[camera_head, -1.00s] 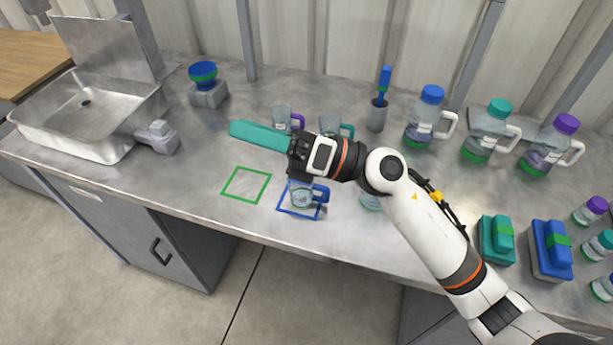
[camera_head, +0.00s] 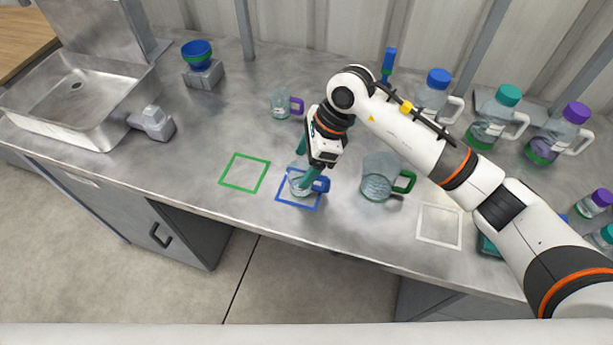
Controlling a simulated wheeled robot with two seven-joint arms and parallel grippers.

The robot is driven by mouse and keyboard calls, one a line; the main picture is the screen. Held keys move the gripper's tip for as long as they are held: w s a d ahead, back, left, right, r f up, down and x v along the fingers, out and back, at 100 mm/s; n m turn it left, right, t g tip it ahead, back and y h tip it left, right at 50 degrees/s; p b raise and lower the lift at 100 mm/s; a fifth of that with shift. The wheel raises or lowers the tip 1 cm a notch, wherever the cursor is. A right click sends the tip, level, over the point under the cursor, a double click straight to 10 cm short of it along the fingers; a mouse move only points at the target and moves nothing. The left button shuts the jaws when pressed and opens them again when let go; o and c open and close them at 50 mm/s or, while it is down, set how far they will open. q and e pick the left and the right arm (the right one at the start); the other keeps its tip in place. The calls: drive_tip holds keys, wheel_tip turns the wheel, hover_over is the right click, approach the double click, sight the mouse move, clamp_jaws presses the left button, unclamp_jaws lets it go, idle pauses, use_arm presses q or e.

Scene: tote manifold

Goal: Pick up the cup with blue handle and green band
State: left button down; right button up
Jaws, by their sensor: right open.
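A clear glass cup with a blue handle (camera_head: 322,184) stands upright inside the blue square outline (camera_head: 284,203) near the bench's front edge. A green band on it cannot be made out from here. My right gripper (camera_head: 306,161) has teal fingers and points down at this cup from behind and above. The fingers are apart, one at the cup's handle side and one farther back. They partly cover the cup, and contact cannot be told. My left gripper is out of view.
A larger clear cup with a green handle (camera_head: 404,181) stands close to the right. A purple-handled cup (camera_head: 281,104) stands behind. The green square (camera_head: 232,186) and white square (camera_head: 440,246) are empty. Lidded jugs (camera_head: 489,127) line the back right; a sink (camera_head: 60,128) is left.

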sight(296, 178)
drive_tip(key=shift+s+a+f+p, duration=0.15)
drive_tip(key=shift+a+f+p, duration=0.1)
drive_tip(key=shift+f+p, duration=0.25)
drive_tip(key=p+x, duration=0.1)
drive_tip(key=x, duration=0.2)
drive_tip(key=shift+s+a+f, duration=0.15)
drive_tip(key=shift+f, duration=0.2)
drive_tip(key=shift+a+f, duration=0.1)
drive_tip(key=shift+f, duration=0.25)
drive_tip(key=shift+c, duration=0.3)
drive_tip(key=c, duration=1)
